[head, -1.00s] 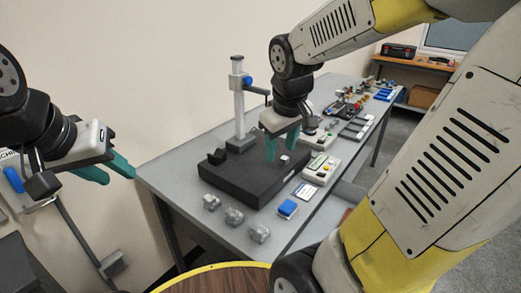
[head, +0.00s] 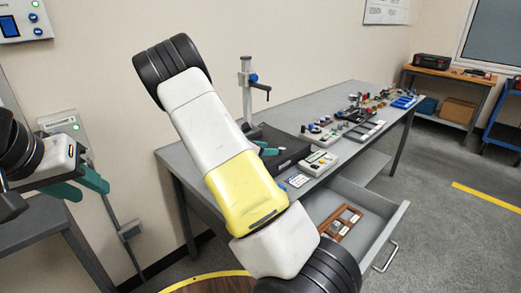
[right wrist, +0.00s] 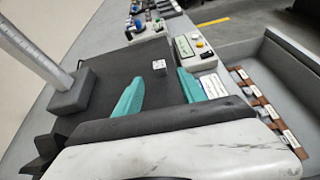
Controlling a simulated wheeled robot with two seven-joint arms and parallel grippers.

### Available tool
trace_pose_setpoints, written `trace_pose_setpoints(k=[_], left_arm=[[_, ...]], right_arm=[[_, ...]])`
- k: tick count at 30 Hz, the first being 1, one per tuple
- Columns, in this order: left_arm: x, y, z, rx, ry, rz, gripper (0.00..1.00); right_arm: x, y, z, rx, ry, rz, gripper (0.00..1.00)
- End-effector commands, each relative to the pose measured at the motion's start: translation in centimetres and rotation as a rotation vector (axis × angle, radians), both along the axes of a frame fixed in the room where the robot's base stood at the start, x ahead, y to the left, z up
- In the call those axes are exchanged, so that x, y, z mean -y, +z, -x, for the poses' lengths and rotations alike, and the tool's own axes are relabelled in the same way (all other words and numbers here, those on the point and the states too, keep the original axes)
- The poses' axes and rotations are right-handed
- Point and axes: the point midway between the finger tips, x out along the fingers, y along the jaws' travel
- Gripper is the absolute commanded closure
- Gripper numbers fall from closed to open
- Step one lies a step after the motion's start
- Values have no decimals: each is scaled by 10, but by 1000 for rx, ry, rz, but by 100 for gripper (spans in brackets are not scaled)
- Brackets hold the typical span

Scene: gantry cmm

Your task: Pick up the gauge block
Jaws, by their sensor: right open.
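A small pale block (right wrist: 159,67) with dark marks, which looks like the gauge block, sits on the black plate (right wrist: 118,75) in the right wrist view. My right gripper (right wrist: 160,92) is open, with its two teal fingers apart. The block shows just beyond and between the fingertips, apart from both. In the head view my right arm hides the block and most of the black plate (head: 290,148); a teal finger of my right gripper (head: 267,150) shows beside the arm. My left gripper (head: 80,186) is open and empty at the far left, away from the bench.
An open drawer (head: 372,222) holding a brown case (head: 345,222) juts out below the bench. A stand with a post (head: 246,90) rises behind the plate. A gauge box (head: 319,162) sits beside the plate. Several small items crowd the bench's far end.

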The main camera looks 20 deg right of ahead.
Motion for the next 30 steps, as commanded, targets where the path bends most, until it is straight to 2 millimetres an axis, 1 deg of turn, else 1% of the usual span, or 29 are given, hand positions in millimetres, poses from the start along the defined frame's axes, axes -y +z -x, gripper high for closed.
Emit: trace_pose_setpoints(k=[4,12,21,28,29,30], left_arm=[[0,0,0,0,0,0,64],[0,0,0,0,0,0,64],[0,0,0,0,0,0,64],[0,0,0,0,0,0,64],[0,0,0,0,0,0,64],[0,0,0,0,0,0,64]], right_arm=[[7,-4,-7,-16,21,26,53],[29,-14,-14,-15,18,23,53],[65,-31,-26,-14,16,22,53],[68,-32,-28,-13,18,22,53],[68,-32,-28,-14,18,21,57],[68,-32,-28,-14,18,21,64]])
